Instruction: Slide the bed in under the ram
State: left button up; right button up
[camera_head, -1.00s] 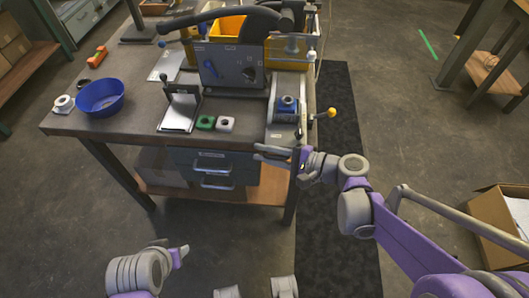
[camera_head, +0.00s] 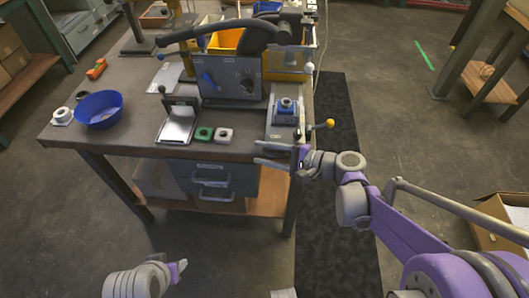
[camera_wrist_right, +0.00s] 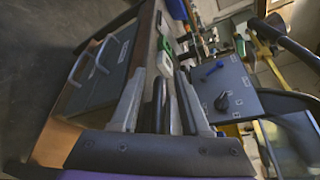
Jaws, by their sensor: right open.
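The bed (camera_head: 277,132) is a light grey slide at the right end of the bench, with a blue-and-grey fixture (camera_head: 286,110) on it. A lever with a yellow knob (camera_head: 329,124) sticks out to its right. The press head with its dark arm stands behind; I cannot clearly pick out the ram. My right gripper (camera_head: 258,153) is open at the bench's front edge, just in front of the bed, its fingers pointing left. In the right wrist view its fingers (camera_wrist_right: 160,85) are apart, with dark bars showing between them. My left gripper (camera_head: 183,265) is low in front of the bench, away from everything.
A grey control box (camera_head: 230,82) stands left of the bed. A green block (camera_head: 204,134), a white block (camera_head: 224,135), a metal plate stand (camera_head: 177,125) and a blue bowl (camera_head: 99,109) are on the bench. Drawers (camera_head: 214,183) hang below. A cardboard box (camera_head: 500,222) is at right.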

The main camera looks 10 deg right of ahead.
jog(key=p+v, duration=0.1)
jog(key=v, duration=0.9)
jog(key=shift+s+d, duration=0.3)
jog(key=shift+c, duration=0.3)
